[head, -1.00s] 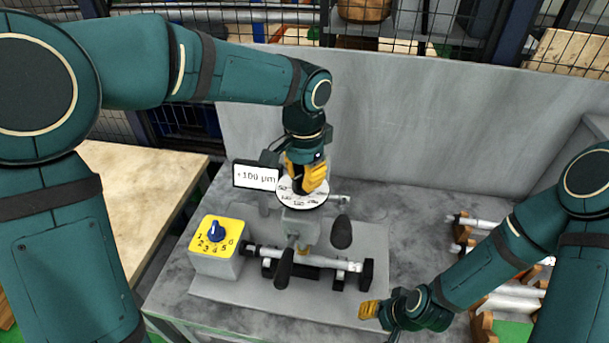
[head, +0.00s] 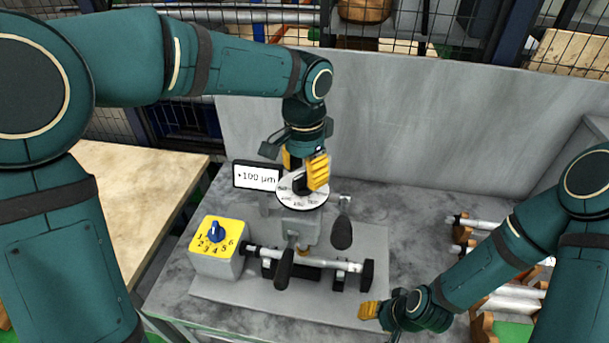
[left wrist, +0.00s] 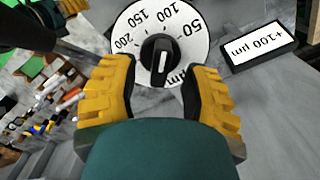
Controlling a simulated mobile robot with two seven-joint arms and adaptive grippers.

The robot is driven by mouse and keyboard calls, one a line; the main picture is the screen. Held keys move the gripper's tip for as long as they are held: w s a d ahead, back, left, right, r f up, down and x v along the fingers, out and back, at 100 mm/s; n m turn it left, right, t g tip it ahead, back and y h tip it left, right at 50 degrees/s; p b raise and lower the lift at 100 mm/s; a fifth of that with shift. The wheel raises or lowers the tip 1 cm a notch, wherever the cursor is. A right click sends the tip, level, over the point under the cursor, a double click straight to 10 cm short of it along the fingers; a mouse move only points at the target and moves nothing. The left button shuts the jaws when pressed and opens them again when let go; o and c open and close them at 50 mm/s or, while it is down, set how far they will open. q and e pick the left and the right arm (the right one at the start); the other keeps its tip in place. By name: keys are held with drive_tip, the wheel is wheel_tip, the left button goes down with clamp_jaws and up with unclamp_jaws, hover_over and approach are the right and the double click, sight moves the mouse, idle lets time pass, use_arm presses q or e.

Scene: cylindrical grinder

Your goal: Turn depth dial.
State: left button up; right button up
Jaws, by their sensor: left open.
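The depth dial is a white disc (head: 302,201) with numbers and a black knob, on top of the grinder. In the left wrist view the dial (left wrist: 195,32) shows marks 50, 100, 150 and 200, and its black knob (left wrist: 161,58) has a white line. My left gripper (head: 306,178) points down over the dial. In the left wrist view its yellow fingers (left wrist: 163,95) are spread, with the knob just beyond and between the tips; contact is not clear. A display (head: 257,177) beside the dial reads +100 µm. My right gripper (head: 369,310) is low at the front right, away from the dial.
A yellow-faced box with a blue selector knob (head: 217,232) stands at the left. A metal cylinder (head: 310,260) lies across the grinder's front, near black handles (head: 341,234). More cylinders on wooden holders (head: 505,300) are at the right. A grey panel (head: 420,120) stands behind.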

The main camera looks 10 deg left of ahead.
sight(304, 174)
use_arm(q)
wheel_tip(304, 174, up, 10)
drive_tip(key=shift+r, duration=0.2)
drive_tip(key=shift+s, duration=0.1)
idle(0.3)
